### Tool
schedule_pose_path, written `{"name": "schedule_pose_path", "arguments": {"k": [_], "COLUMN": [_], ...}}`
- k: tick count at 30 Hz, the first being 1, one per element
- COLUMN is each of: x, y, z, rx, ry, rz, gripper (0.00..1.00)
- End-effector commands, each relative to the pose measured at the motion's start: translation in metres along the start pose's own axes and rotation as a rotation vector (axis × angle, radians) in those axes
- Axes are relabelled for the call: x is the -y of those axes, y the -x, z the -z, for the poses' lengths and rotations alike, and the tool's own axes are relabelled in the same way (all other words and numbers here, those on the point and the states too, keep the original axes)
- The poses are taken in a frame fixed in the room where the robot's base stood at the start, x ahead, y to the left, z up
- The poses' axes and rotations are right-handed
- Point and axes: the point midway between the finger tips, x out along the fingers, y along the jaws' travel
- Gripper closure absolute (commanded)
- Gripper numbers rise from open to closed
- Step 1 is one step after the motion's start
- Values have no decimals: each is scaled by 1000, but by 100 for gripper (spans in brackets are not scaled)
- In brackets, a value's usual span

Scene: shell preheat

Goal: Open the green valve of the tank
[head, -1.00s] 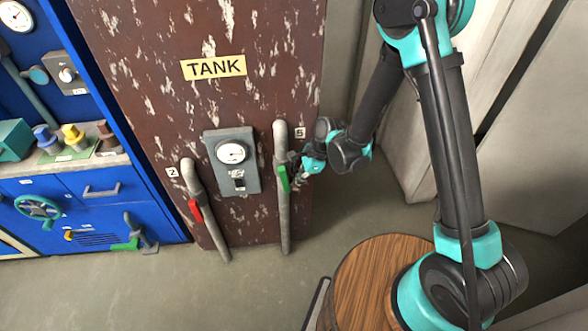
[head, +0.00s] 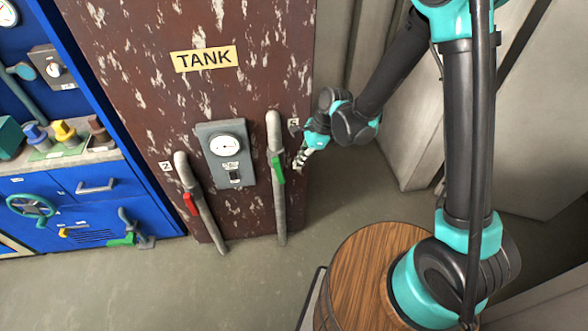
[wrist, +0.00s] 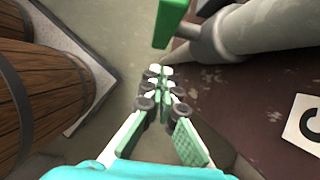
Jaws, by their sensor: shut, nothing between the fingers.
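The green valve handle (head: 278,168) sits on the right-hand grey pipe (head: 281,215) of the brown tank (head: 130,60). It points roughly along the pipe. In the wrist view the green handle (wrist: 171,22) shows at the top, joined to the grey pipe's valve body. My gripper (head: 300,164) is just right of the handle, with a small gap between them. In the wrist view my gripper's fingertips (wrist: 160,72) are together and empty, below the handle.
A red valve handle (head: 190,204) is on the left pipe, with a gauge box (head: 226,150) between the pipes. A blue cabinet (head: 105,205) stands at left. A wooden barrel (head: 350,270) is in front. The floor before the tank is clear.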

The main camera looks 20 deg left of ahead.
Motion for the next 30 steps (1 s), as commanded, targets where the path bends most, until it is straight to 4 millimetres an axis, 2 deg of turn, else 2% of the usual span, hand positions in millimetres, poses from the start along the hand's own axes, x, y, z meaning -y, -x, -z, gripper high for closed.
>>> {"name": "schedule_pose_path", "arguments": {"k": [6, 12, 30], "x": [0, 0, 0], "y": [33, 50, 55], "z": [0, 0, 0], "rx": [0, 0, 0], "ry": [-2, -1, 0], "rz": [1, 1, 1], "gripper": [100, 100, 100]}}
